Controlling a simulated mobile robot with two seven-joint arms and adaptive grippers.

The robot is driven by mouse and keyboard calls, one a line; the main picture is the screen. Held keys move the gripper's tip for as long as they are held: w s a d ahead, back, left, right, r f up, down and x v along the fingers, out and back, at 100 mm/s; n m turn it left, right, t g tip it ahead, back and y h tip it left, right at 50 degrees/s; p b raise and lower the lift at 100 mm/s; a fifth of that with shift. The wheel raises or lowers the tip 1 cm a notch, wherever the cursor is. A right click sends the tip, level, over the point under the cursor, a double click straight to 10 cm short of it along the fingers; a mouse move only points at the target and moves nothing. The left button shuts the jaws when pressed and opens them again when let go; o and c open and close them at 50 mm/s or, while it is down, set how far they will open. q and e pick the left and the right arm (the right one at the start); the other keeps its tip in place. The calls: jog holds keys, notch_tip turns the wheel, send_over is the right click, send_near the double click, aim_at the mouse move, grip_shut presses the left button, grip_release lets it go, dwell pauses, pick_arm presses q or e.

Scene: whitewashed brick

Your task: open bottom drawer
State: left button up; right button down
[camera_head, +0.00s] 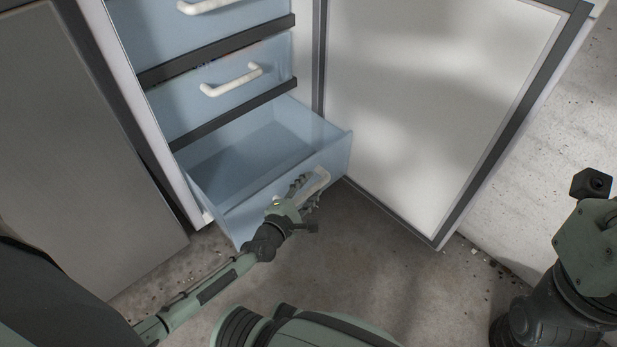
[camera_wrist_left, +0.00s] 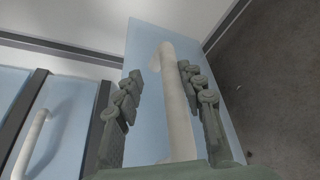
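The bottom drawer (camera_head: 338,160) is light blue and stands pulled out of the cabinet, its empty inside showing. Its white bar handle (camera_head: 320,182) is on the front face. My left gripper (camera_head: 306,188) is at this handle. In the left wrist view the handle (camera_wrist_left: 176,110) runs between the two fingers of the left gripper (camera_wrist_left: 160,90). The right-hand finger is close against it, and a gap shows on the other side. The fingers are apart. Whether they touch the handle I cannot tell. My right gripper is not in view.
Two more blue drawers with white handles, the middle one (camera_head: 225,85) and an upper one (camera_head: 195,12), are shut above. The cabinet door (camera_head: 420,100) stands open at the right. A grey panel (camera_head: 75,150) is at the left. The concrete floor (camera_head: 385,265) in front is clear.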

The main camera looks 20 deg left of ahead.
pick_arm(q)
notch_tip(320, 180, up, 7)
jog(key=shift+a+r, duration=0.1)
jog(key=shift+r, duration=0.7)
